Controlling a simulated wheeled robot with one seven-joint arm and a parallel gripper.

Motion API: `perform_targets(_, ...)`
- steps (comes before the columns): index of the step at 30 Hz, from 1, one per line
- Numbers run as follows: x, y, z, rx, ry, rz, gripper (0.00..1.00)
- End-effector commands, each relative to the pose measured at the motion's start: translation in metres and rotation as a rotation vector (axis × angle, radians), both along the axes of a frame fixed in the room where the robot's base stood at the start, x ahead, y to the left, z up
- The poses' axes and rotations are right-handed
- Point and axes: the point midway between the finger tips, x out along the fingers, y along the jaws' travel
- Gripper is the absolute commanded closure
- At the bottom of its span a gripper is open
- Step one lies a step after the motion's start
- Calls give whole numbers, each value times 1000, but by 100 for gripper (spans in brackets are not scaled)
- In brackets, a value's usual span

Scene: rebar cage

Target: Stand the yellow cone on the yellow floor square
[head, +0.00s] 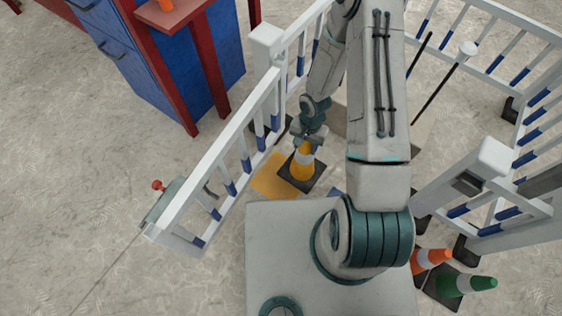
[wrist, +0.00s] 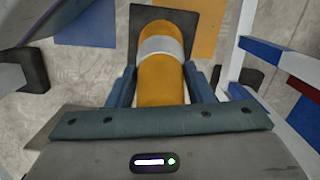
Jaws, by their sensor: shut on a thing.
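The yellow cone (head: 303,163) has a white band and a black square base, and it looks upright in the head view. My gripper (head: 306,140) is shut on its upper part; the wrist view shows the cone (wrist: 160,85) between the two fingers (wrist: 158,88). The yellow floor square (head: 268,176) shows to the left of the cone's base in the head view. The base seems to overlap the square's right edge in that view; I cannot tell whether it touches the floor.
A white and blue barrier (head: 232,165) runs just left of the square. Another barrier (head: 490,185) stands at the right. A blue cabinet (head: 165,60) stands at the upper left.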

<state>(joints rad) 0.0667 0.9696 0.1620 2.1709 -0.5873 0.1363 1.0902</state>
Motion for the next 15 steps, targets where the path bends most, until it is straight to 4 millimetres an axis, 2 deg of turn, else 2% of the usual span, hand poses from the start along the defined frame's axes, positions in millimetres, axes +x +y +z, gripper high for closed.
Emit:
perform_targets(1, 0, 11, -10, 1, 1, 7, 100)
perform_targets(9, 4, 64, -41, 1, -1, 4, 100)
perform_targets(15, 5, 80, -49, 0, 0, 1, 100)
